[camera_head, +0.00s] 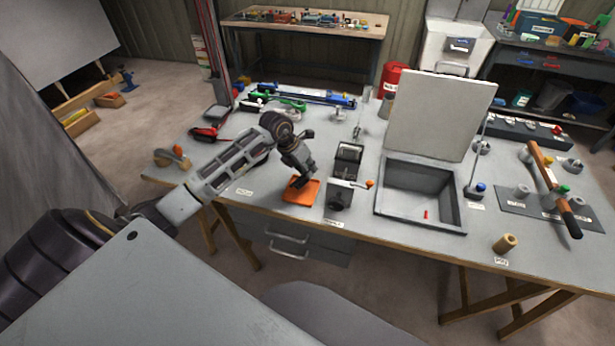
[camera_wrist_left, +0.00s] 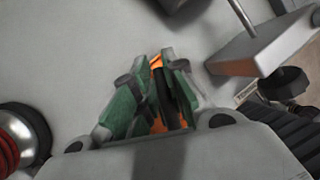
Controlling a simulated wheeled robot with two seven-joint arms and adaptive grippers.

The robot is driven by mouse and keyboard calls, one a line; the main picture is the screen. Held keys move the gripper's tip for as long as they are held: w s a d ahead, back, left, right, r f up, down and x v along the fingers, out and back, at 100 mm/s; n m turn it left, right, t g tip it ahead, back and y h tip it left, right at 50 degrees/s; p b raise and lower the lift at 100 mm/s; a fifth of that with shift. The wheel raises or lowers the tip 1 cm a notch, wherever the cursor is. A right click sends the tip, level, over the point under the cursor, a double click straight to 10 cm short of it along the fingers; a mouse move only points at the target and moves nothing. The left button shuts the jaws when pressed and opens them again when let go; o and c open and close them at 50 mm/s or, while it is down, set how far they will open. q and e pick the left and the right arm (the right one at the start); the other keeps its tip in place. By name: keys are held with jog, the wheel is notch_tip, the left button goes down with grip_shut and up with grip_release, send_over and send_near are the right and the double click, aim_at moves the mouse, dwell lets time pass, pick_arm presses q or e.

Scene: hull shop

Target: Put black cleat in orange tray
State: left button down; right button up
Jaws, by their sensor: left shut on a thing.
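The orange tray (camera_head: 300,195) lies flat near the front edge of the workbench, below my left gripper. My left gripper (camera_head: 301,181) points down over the tray and partly hides it. In the left wrist view, its green-padded fingers (camera_wrist_left: 153,95) are closed on a dark, narrow thing, which looks like the black cleat (camera_wrist_left: 167,92). Most of the cleat is hidden between the fingers. Orange of the tray (camera_wrist_left: 157,62) shows behind it. I cannot tell whether the cleat touches the tray. My right gripper is not in view.
A grey box with an orange knob (camera_head: 340,193) stands close right of the tray. Further right is a grey bin (camera_head: 450,214) with its lid raised. A wooden-handled tool (camera_head: 553,188) lies at the far right. Red-and-black pliers-like things (camera_head: 208,133) lie at the back left.

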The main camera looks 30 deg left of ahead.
pick_arm(q)
jog(key=shift+f, duration=0.55)
notch_tip(320, 180, down, 2)
jog(key=shift+f, duration=0.5)
jog(key=c, duration=1.5)
grip_release()
jog(key=shift+o, duration=0.2)
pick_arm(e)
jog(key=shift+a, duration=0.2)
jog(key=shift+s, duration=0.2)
